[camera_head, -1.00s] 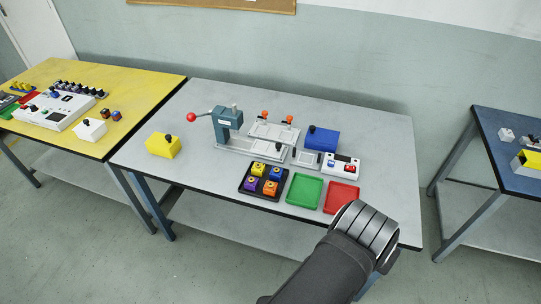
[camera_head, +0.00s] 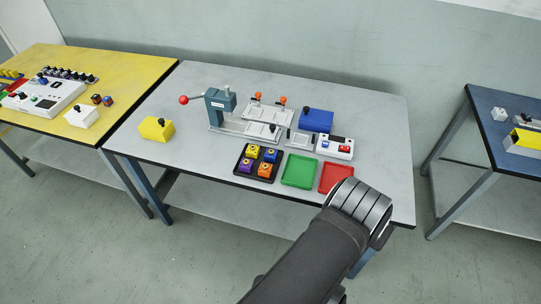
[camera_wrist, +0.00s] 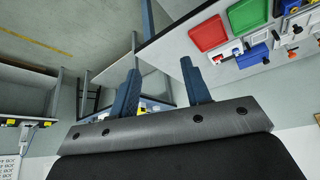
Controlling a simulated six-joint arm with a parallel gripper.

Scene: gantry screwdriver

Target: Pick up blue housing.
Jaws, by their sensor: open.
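A small blue housing (camera_head: 270,155) sits in the back right compartment of a black tray (camera_head: 238,172) on the grey table. Yellow (camera_head: 253,151), purple (camera_head: 246,166) and orange (camera_head: 265,170) housings share the tray. My arm reaches in from the bottom right of the head view, and its fingers are hidden there. In the wrist view my gripper (camera_wrist: 161,88) is open and empty, with two dark blue fingers spread apart. It is off to the right of the black tray, near the table's front right.
A green tray (camera_head: 300,171) and a red tray (camera_head: 335,177) lie between my arm and the black tray. Behind stand a white button box (camera_head: 335,147), a larger blue box (camera_head: 316,120) and a lever press (camera_head: 218,106). A yellow box (camera_head: 156,129) stands at left.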

